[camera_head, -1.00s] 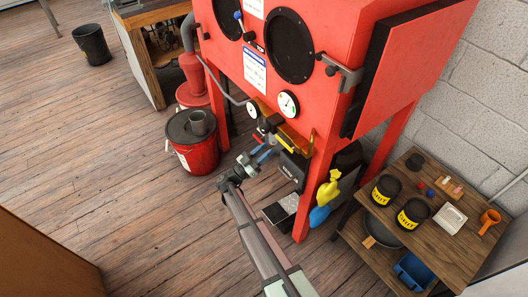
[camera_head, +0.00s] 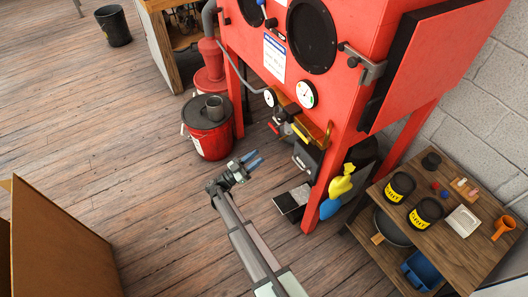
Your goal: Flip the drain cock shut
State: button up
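My gripper (camera_head: 252,161) has blue fingers with a small gap between them. It hangs over the wooden floor, in front of the red blast cabinet and apart from it, and nothing shows between the fingers. Under the cabinet front is a cluster of dark air fittings (camera_head: 288,114) below two round gauges. A small red lever (camera_head: 273,128) sticks out at its left and a yellow lever (camera_head: 299,132) at its lower right. I cannot tell for certain which is the drain cock, or how it is turned. My gripper is below and left of both levers.
The red cabinet (camera_head: 381,22) stands at the upper right. A red bucket (camera_head: 208,140) is left of the fittings. A black pedal (camera_head: 292,201) sits on the floor. Yellow and blue gloves hang by the cabinet leg. A wooden shelf (camera_head: 455,250) with jars is at right.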

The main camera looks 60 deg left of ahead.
jog(key=shift+v, duration=0.85)
